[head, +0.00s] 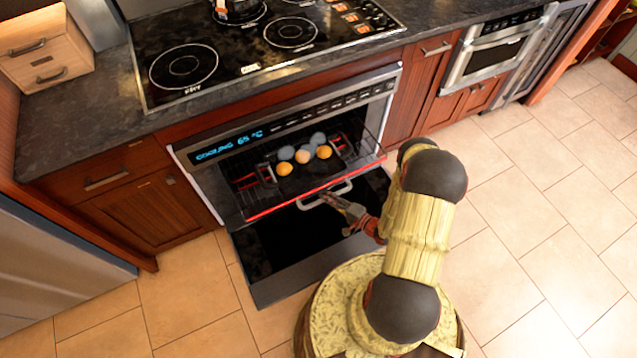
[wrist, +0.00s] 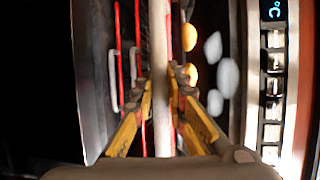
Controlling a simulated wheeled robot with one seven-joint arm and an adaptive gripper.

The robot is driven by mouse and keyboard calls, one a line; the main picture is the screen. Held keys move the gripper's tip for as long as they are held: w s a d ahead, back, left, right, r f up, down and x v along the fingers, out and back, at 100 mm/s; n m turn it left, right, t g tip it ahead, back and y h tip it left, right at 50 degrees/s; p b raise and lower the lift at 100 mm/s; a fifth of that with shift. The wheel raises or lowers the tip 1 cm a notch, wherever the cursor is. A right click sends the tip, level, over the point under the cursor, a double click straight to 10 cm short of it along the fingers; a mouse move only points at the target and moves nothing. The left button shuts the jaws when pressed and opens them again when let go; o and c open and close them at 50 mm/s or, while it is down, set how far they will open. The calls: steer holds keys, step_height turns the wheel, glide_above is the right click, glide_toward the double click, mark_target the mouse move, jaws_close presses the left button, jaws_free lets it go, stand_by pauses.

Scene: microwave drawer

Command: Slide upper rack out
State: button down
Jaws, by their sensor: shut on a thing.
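The upper rack (head: 285,203) is a dark wire rack with a red front edge. In the head view it stands partly out of the oven, above the lowered door. A pale bar handle (head: 306,206) is on its front. It also shows in the wrist view as an upright pale bar (wrist: 160,60) between my fingers. My gripper (head: 333,198) is shut on this handle, with one finger on each side in the wrist view (wrist: 162,90). A dark tray on the rack carries several orange and grey-blue balls (head: 303,156). The rack's far end is hidden inside the oven.
The dark oven door (head: 275,255) is lowered in front, below the rack. More red-edged racks with a pale handle (wrist: 114,60) show left of my fingers in the wrist view. The cooktop (head: 240,60) is above. Tiled floor (head: 545,200) to the right is clear.

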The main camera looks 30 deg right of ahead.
steer(key=s, duration=0.6)
steer(key=shift+s, duration=0.35)
steer(key=shift+d, duration=0.1)
steer(key=c, duration=1.8)
jaws_free()
steer(key=shift+o, duration=0.2)
steer(key=v, duration=1.2)
